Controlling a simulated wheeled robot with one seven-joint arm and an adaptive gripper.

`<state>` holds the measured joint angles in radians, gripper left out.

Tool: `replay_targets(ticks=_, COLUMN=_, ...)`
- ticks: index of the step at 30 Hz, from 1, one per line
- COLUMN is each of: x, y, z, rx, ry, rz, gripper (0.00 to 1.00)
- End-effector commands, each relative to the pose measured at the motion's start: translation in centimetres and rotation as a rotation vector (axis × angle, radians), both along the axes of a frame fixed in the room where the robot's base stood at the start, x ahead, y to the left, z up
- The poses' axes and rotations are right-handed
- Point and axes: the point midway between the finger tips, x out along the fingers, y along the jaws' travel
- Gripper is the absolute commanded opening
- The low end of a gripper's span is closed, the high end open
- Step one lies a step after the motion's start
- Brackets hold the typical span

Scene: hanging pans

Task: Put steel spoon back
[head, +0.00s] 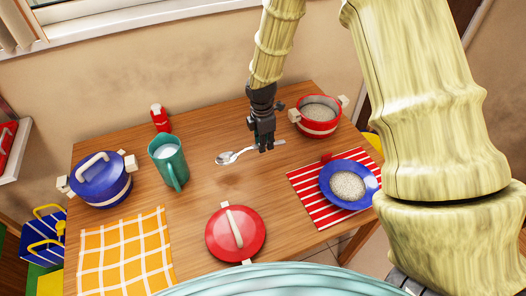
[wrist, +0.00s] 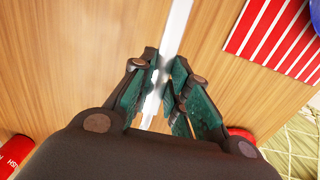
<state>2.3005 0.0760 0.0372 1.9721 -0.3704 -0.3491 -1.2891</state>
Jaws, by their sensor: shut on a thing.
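A steel spoon (head: 229,157) is held level, its bowl to the left and its handle passing through my gripper (head: 266,147) to the right. A dark shadow lies on the wood below and in front of it, so it appears to be above the table. In the wrist view the spoon's handle (wrist: 177,30) runs between the fingers of my gripper (wrist: 165,78), which are shut on it. The bowl is out of that view.
The wooden table (head: 190,215) carries a green mug (head: 167,165), a blue lidded pot (head: 100,180), a red pot (head: 316,124) of grain, a red lid (head: 235,234), a yellow cloth (head: 125,255) and a blue plate (head: 327,186) on a striped mat (head: 310,208).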

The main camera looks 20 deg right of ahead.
Motion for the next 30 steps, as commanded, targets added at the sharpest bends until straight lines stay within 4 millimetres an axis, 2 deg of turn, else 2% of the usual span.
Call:
replay_targets(ticks=8, x=0.0, y=0.0, z=-1.2, rx=0.001, ry=-0.001, rz=-0.001, gripper=0.0)
replay_targets(ticks=19, x=0.0, y=0.0, z=-4.8, rx=0.0, ry=-0.001, rz=0.0, gripper=0.0)
replay_targets(ticks=30, x=0.0, y=0.0, z=-5.2, rx=0.001, ry=-0.001, rz=-0.001, gripper=0.0)
